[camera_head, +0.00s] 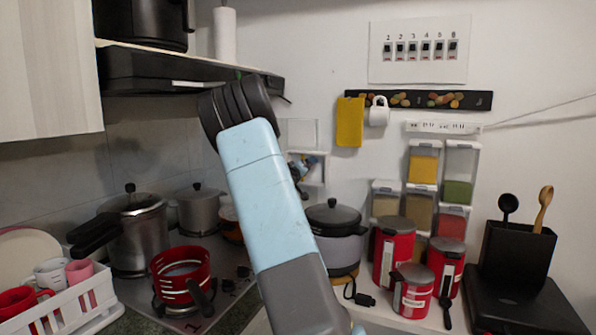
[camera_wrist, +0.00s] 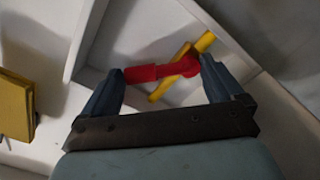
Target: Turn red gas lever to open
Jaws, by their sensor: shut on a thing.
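The red gas lever (camera_wrist: 150,73) shows in the wrist view, lying across the gap between the two fingers of my gripper (camera_wrist: 163,68). Its ends meet the fingers, and my gripper is shut on it. A yellow pipe (camera_wrist: 204,43) runs slantwise behind the lever, inside a white recessed box (camera_wrist: 140,30). In the head view my arm crosses the middle of the picture and hides most of the box (camera_head: 318,170) and the lever.
A black range hood (camera_head: 150,70) is above the arm's left side. Below are a red pot (camera_head: 165,265) on the stove and a dark-lidded cooker (camera_head: 335,245).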

